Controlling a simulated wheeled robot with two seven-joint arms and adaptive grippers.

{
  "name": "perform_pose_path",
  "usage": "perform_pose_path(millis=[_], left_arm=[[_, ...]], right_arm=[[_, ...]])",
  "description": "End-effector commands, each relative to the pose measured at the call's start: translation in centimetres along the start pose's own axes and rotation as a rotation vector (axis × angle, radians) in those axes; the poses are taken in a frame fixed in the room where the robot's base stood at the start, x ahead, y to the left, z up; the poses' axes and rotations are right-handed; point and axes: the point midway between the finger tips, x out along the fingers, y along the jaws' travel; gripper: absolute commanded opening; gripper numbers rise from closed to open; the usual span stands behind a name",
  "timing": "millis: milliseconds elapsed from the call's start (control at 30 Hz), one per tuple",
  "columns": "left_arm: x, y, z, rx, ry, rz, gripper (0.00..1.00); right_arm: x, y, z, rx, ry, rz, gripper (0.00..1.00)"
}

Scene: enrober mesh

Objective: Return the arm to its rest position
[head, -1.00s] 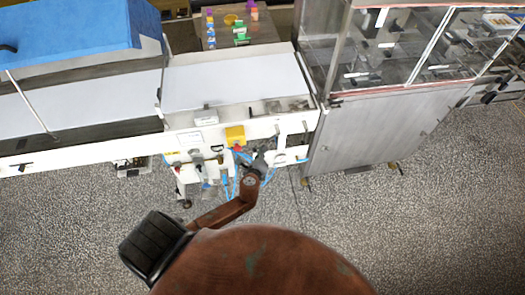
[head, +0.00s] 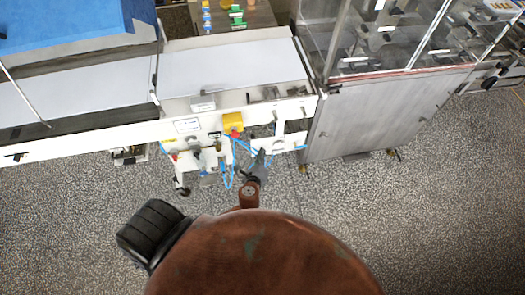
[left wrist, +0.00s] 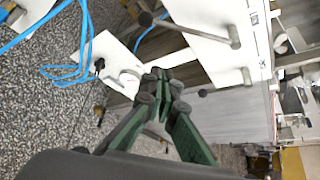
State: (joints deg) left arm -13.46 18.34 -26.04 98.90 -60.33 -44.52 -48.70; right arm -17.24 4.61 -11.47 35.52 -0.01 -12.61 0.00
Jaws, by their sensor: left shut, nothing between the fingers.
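My left gripper (head: 260,156) is in front of the white machine's lower front, close to blue hoses in the picture. In the left wrist view its green fingers (left wrist: 161,84) are shut with their dark tips together and nothing between them. The brown wrist (head: 250,192) of that arm shows just beyond my round brown body. My right gripper is in neither view.
The white machine frame (head: 80,145) carries a pale conveyor belt (head: 228,72) and a yellow box (head: 233,122). Blue hoses (left wrist: 65,72) hang near the gripper. A grey cabinet (head: 385,115) with glass above stands right. Speckled floor (head: 430,220) is open nearer me.

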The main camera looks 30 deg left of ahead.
Motion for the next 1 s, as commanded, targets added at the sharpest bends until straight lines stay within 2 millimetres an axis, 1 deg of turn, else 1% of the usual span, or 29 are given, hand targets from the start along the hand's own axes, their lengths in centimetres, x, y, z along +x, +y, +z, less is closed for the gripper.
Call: perform_pose_path(millis=[467,567,600,667,767,800,867,900,967,1000], left_arm=[[0.0,0.0,0.0,-0.001,0.0,0.0,0.0],[0.2,0.7,-0.4,-0.012,0.009,0.012,0.0],[0.5,1.4,-0.8,-0.024,0.019,0.026,0.0],[1.0,3.4,-1.9,-0.059,0.044,0.061,0.0],[1.9,8.4,-4.6,-0.157,0.103,0.153,0.0],[2.2,10.9,-5.9,-0.21,0.128,0.201,0.0],[2.3,14.9,-8.0,-0.299,0.163,0.279,0.0],[2.2,17.6,-9.3,-0.36,0.182,0.331,0.0],[1.7,21.5,-11.2,-0.457,0.203,0.412,0.0],[1.1,24.1,-12.6,-0.523,0.214,0.466,0.0]], right_arm=[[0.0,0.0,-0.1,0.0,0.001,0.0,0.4],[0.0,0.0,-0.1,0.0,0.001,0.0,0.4],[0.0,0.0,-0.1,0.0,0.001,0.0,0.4],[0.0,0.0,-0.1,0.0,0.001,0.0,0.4],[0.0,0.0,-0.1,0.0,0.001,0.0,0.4],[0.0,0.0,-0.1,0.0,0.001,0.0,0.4],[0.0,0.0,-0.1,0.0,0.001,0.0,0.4],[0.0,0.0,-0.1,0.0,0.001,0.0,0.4],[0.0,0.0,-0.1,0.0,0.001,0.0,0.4],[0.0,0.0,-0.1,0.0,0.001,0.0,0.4]])
